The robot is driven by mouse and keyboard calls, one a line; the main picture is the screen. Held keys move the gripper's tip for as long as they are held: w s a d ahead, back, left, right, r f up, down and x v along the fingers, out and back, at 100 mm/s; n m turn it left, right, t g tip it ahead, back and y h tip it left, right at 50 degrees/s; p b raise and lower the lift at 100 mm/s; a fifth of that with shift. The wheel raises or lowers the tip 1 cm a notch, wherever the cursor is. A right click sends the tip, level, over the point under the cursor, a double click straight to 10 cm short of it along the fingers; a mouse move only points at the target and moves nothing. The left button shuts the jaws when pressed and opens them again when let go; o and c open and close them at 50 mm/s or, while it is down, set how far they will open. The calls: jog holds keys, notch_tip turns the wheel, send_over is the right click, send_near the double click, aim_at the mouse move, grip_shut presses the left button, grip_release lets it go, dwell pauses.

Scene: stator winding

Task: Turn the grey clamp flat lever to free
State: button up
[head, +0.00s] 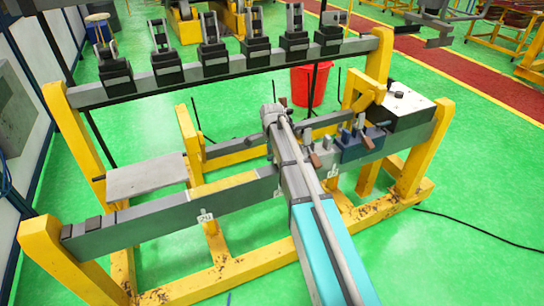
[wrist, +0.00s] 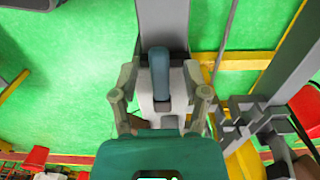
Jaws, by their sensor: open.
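In the wrist view, a rounded blue-grey flat lever (wrist: 160,75) stands upright in the picture on a light grey clamp body (wrist: 177,84). A wide grey bar (wrist: 163,22) runs up from behind it. My gripper (wrist: 161,70) is open, with one finger on each side of the lever. I see gaps between the lever and both fingers, and nothing is held. The lower end of the clamp is hidden by my gripper's body. In the head view my arm reaches to the middle of the frame. My fingers and this lever cannot be made out there.
A yellow frame (head: 232,268) carries a long grey beam (head: 150,212). A blue clamp block (head: 360,147) and a black box with a white top (head: 401,103) stand right of my arm. A rail (head: 185,75) with several black clamps crosses behind. A red bucket (head: 312,84) stands beyond.

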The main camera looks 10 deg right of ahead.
grip_shut()
